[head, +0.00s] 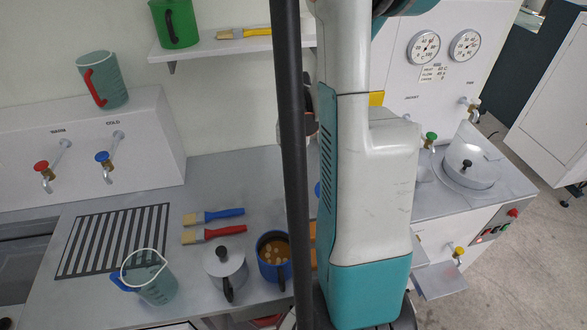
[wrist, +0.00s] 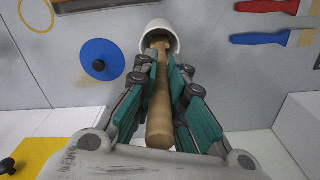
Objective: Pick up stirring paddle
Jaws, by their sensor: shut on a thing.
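The stirring paddle (wrist: 159,108) shows in the wrist view as a pale wooden rod. It lies between the two teal-padded fingers of my gripper (wrist: 165,75), which is shut on it. One end of the rod points toward the camera. The far end reaches a white rounded cup-like piece (wrist: 160,35); I cannot tell whether that piece is a holder or part of the paddle.
A blue disc with a black knob (wrist: 102,60) and two brushes (wrist: 262,39) lie near the gripper. A lidded vessel (head: 470,162) stands right of my arm.

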